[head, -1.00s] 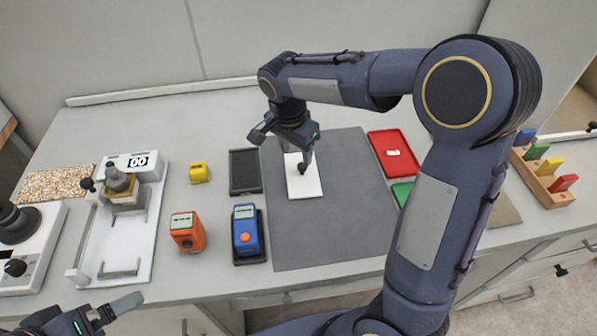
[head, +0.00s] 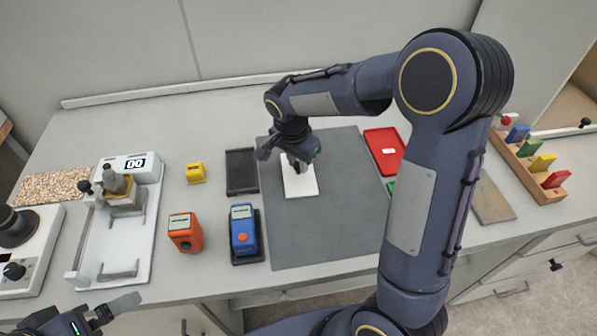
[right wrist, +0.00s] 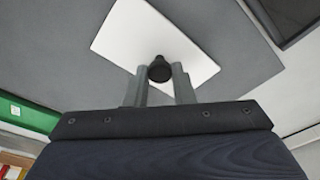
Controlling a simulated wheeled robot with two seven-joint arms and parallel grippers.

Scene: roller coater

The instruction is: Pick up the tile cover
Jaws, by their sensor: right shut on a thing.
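The tile cover is a flat white plate with a dark round knob, lying on the grey mat (head: 330,220). The white plate (head: 300,188) shows below my right gripper (head: 298,164) in the head view. In the right wrist view the white tile cover (right wrist: 155,28) has its black knob (right wrist: 159,69) between the fingertips of my right gripper (right wrist: 160,75). The right gripper is shut on this knob. My left gripper (head: 115,308) is at the bottom left, away from the cover; its finger gap is not clear.
A black tray (head: 241,171) lies left of the mat and a red tray (head: 385,150) to the right. A blue device (head: 243,230), an orange device (head: 184,232) and a yellow block (head: 195,173) stand on the left. A wooden rack (head: 535,170) with coloured pieces is far right.

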